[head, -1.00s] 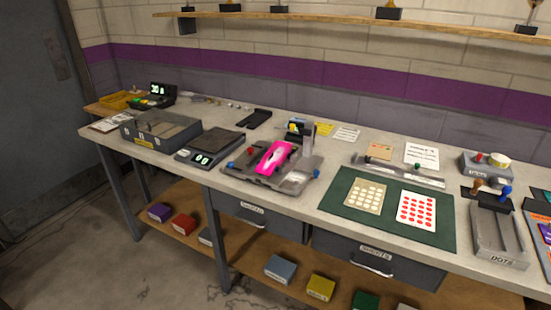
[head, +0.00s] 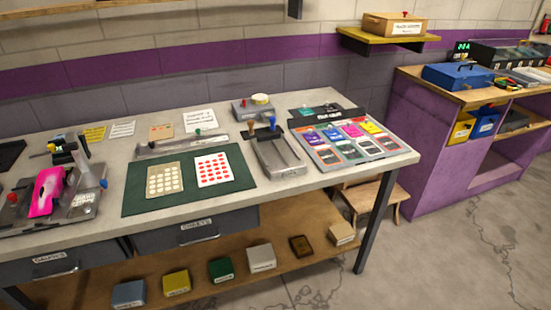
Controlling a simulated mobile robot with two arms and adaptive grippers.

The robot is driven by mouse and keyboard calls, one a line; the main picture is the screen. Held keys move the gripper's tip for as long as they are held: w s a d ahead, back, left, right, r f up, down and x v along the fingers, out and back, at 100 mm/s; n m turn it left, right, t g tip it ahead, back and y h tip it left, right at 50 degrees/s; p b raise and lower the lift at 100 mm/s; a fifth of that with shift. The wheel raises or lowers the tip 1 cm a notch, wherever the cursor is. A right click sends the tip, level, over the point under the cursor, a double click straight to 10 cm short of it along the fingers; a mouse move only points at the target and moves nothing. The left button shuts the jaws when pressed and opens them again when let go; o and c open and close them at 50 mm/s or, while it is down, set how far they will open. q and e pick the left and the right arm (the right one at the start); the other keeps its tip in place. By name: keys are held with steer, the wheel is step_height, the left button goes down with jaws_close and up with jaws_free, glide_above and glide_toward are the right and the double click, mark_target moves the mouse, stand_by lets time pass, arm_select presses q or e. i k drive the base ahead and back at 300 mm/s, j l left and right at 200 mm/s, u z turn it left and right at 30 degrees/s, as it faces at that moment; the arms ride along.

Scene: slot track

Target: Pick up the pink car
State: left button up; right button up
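The pink car (head: 46,190) sits on a grey metal fixture (head: 85,206) at the left end of the visible workbench in the head view. It lies lengthwise, pointing away from me, with a white-and-dark patch on its upper side. A blue knob and a red knob show on the fixture near it. Neither of my grippers is in view.
A green mat (head: 135,203) with two dot sheets lies right of the fixture. A grey dots tray (head: 277,155) and a board of coloured cards (head: 405,147) stand farther right. A purple cabinet (head: 440,165) is beyond, with open floor in front.

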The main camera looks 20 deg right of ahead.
mark_target(49, 184)
steer(key=i+j, duration=0.15)
steer(key=j, duration=0.25)
steer(key=i+j, duration=0.15)
steer(key=j, duration=0.25)
steer(key=i+j, duration=0.15)
steer(key=j, duration=0.25)
steer(key=k+u, duration=0.05)
